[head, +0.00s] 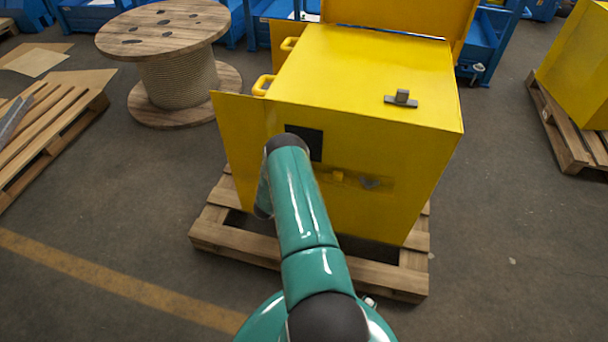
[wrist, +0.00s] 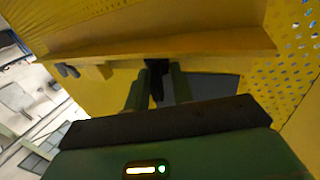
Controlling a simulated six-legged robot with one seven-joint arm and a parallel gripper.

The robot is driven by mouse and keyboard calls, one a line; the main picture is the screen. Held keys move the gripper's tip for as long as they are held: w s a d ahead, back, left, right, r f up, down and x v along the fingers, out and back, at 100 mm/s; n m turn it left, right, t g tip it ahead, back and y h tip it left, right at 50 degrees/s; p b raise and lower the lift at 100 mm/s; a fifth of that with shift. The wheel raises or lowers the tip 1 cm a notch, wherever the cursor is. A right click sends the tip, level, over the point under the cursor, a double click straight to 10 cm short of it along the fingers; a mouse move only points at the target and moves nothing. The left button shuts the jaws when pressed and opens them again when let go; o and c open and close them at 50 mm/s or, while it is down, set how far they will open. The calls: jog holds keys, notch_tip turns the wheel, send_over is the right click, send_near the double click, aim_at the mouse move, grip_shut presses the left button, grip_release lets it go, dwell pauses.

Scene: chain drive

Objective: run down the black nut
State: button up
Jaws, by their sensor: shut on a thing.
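In the wrist view, my gripper (wrist: 157,71) is shut on a small dark part between its two green fingers, which I take as the black nut (wrist: 157,84). The nut is mostly hidden by the fingers and shadow, so its thread and seating cannot be seen. The fingers reach in close to a yellow ledge of the housing (wrist: 190,45). In the head view, my arm reaches to the front of the yellow housing (head: 365,70), by a dark square panel (head: 304,142); the gripper and nut are hidden there.
On the housing front a shallow strip holds a small yellow block (head: 338,176) and a grey part (head: 369,183). A grey fitting (head: 401,98) sits on top. The housing stands on a wooden pallet (head: 330,275). A cable reel (head: 165,25) stands behind left.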

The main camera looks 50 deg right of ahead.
jog(key=shift+w+m+g+y, duration=0.2)
jog(key=shift+m+g, duration=0.45)
jog(key=shift+g, duration=0.35)
jog(key=shift+w+m+g+y, duration=0.1)
jog(key=shift+w+m+g, duration=0.1)
jog(key=shift+m+g, duration=0.65)
jog(key=shift+r+g, duration=0.1)
jog(key=shift+g, duration=0.35)
jog(key=o, duration=0.8)
jog(key=v, duration=1.3)
jog(key=shift+w+a, duration=0.1)
jog(key=shift+a, duration=0.2)
